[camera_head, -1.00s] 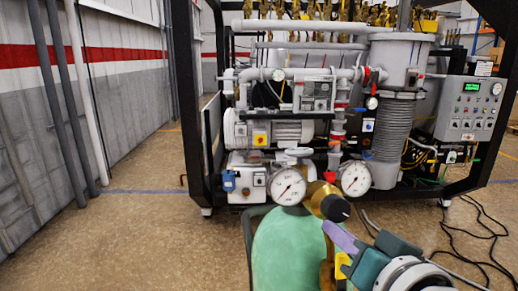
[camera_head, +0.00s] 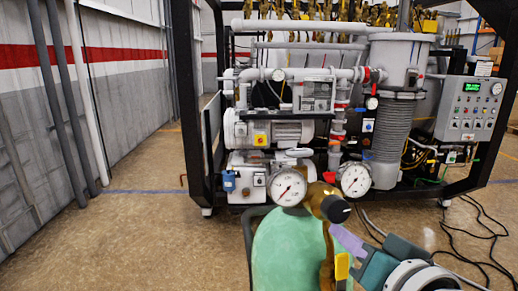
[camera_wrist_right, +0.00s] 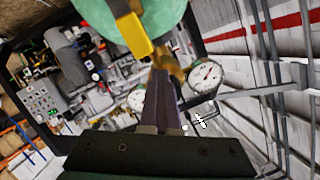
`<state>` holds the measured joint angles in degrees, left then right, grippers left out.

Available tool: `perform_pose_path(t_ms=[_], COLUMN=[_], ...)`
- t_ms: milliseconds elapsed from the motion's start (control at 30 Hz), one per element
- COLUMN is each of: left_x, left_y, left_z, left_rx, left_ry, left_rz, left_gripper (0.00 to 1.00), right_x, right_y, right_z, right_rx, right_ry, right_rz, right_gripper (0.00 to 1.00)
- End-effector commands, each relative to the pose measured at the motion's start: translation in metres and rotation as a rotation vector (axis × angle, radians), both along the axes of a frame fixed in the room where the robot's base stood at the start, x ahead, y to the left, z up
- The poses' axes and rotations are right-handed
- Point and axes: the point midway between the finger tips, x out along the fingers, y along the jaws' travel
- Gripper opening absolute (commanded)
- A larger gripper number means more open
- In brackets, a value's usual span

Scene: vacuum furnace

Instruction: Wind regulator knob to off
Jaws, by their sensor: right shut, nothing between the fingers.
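The regulator is a brass body with a dark round knob (camera_head: 335,209), above a green gas cylinder (camera_head: 288,258). Two white round gauges, a left one (camera_head: 288,187) and a right one (camera_head: 355,179), flank the brass body. My right gripper (camera_head: 334,228) has purple fingers, shut and empty, just below and right of the knob. Whether they touch the regulator I cannot tell. In the right wrist view the shut fingers (camera_wrist_right: 161,75) point at the brass part beside a yellow piece (camera_wrist_right: 130,30); the knob is not clear there. My left gripper is not in view.
Behind the cylinder stands a black-framed vacuum furnace rig with pumps (camera_head: 270,130) and pipes. A grey control box (camera_head: 470,107) is on the right. Black cables (camera_head: 480,235) lie on the floor at right. The floor at left is clear.

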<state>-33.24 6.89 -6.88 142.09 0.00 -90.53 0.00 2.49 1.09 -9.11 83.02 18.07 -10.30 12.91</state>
Motion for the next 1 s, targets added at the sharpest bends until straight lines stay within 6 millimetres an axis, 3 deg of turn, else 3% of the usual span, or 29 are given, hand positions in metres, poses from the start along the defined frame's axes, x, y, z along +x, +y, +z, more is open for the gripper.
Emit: perform_pose_path(t_ms=[267,700,1000], left_x=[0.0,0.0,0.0], left_y=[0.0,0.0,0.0], left_z=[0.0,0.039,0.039], left_rx=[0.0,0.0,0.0], left_ry=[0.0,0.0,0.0], left_rz=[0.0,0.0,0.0], left_gripper=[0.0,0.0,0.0], right_x=[-0.002,-0.053,-0.059], right_y=[-0.002,-0.011,-0.012], right_z=[-0.001,0.011,0.009], right_rx=[0.001,-0.002,0.0], right_ry=[-0.012,-0.003,-0.003], right_rz=[-0.003,-0.001,-0.001], right_gripper=[0.0,0.0,0.0])
